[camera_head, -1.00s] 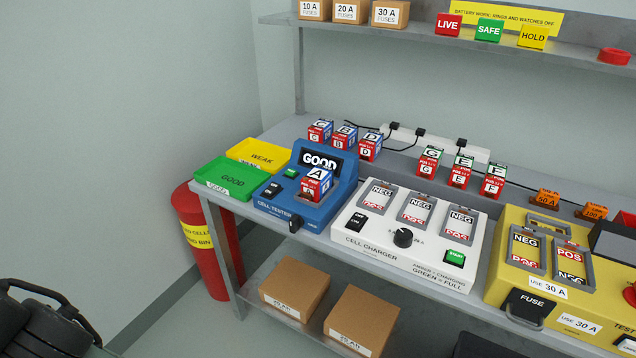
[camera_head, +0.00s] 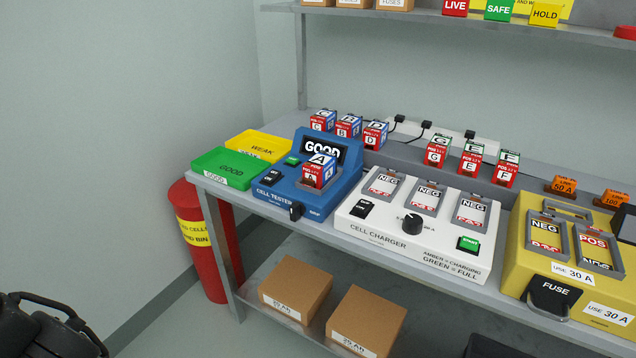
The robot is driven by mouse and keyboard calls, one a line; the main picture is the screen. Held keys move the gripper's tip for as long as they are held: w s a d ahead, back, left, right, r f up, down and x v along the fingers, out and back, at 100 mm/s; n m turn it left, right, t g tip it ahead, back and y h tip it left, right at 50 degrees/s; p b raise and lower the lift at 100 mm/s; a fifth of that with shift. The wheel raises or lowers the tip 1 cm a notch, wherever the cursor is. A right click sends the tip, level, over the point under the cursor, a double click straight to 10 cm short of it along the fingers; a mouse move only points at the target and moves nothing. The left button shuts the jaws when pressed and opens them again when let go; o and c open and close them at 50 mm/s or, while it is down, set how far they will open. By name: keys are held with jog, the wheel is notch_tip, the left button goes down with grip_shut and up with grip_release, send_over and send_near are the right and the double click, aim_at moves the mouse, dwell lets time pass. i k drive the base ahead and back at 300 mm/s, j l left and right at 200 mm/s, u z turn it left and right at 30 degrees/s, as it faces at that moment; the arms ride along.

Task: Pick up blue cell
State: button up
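Blue-sided cells with red fronts and white lettered tops stand on the bench. Cell A (camera_head: 319,171) sits in the blue cell tester (camera_head: 341,193), whose display reads GOOD. Cells C (camera_head: 322,121), B (camera_head: 347,126) and D (camera_head: 375,135) stand in a row behind the tester. Cells G (camera_head: 438,151), E (camera_head: 471,159) and F (camera_head: 506,169) have green sides and red fronts. A dark part at the lower left edge looks like part of my arm. My gripper's fingers are not visible, and nothing touches the cells.
A green GOOD tray (camera_head: 226,168) and a yellow WEAK tray (camera_head: 259,145) sit at the bench's left end. The white cell charger (camera_head: 415,225) has empty slots. A yellow test unit (camera_head: 570,262) stands at right. A red bin (camera_head: 204,240) stands below left; a shelf (camera_head: 420,17) hangs above.

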aim_at(321, 168)
jog(key=u, duration=1.2)
jog(key=l+u, duration=0.25)
jog(key=l, duration=0.2)
jog(key=l+u, duration=0.25)
jog(key=l, duration=0.25)
jog(key=k+l, duration=0.1)
jog(key=l, duration=0.9)
jog(key=k, duration=0.05)
